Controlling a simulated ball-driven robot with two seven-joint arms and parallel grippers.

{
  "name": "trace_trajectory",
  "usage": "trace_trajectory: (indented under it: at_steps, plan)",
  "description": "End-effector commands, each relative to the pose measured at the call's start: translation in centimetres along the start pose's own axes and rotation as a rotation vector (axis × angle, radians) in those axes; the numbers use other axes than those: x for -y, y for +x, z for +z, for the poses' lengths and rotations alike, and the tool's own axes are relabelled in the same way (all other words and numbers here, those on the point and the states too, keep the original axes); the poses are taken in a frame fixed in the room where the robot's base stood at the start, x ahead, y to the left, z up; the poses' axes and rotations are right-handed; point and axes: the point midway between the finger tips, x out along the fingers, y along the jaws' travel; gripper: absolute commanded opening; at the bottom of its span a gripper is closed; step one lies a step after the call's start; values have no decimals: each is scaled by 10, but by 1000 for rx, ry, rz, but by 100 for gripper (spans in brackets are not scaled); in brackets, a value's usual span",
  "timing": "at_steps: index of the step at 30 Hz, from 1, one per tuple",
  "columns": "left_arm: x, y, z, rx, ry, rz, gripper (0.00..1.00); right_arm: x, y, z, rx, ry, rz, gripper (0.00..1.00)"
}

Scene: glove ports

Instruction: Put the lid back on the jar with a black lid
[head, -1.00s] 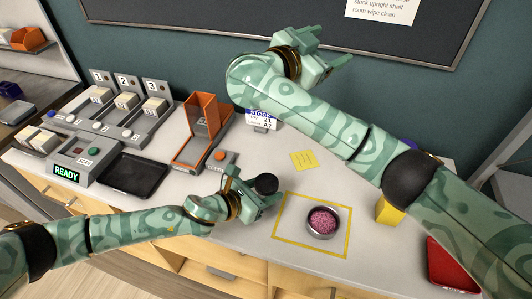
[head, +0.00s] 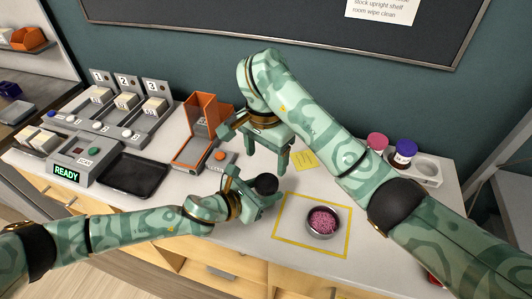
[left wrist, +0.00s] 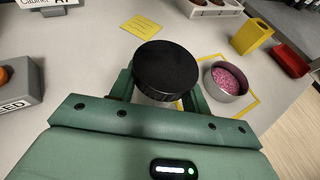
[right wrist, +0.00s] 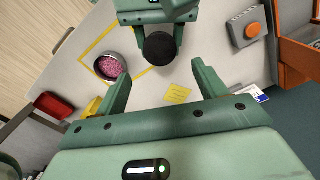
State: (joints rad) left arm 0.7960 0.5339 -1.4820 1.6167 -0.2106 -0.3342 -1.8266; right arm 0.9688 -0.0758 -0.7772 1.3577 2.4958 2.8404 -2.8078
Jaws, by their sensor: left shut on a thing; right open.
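My left gripper (head: 257,190) is shut on the black lid (head: 265,184), holding it left of the yellow-outlined square. The lid (left wrist: 166,68) shows between the fingers in the left wrist view, and also in the right wrist view (right wrist: 159,48). An open round container (head: 323,222) with pink contents stands inside the yellow outline, to the right of the lid; it also shows in the left wrist view (left wrist: 226,80). My right gripper (head: 254,150) is open and empty, pointing down above and behind the left gripper.
Jars with pink (head: 377,142) and blue (head: 405,149) lids stand in a white holder at the right. A yellow note (head: 306,160) lies behind the outline. A black tray (head: 134,174) and an orange-sided stand (head: 203,120) are at left. A yellow block (left wrist: 252,37) and red tray (left wrist: 292,58) lie right.

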Motion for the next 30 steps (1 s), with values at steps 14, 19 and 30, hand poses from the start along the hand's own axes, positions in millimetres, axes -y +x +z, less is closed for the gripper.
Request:
trace_trajectory:
  at_steps: [14,19,30]
  plan:
    - [0,0,0,1,0,0,0,0,42,0,1,1,2,71]
    - [0,0,0,1,0,0,0,0,66,-1,-2,2,2,71]
    - [0,0,0,1,0,0,0,0,80,-2,-5,2,0,71]
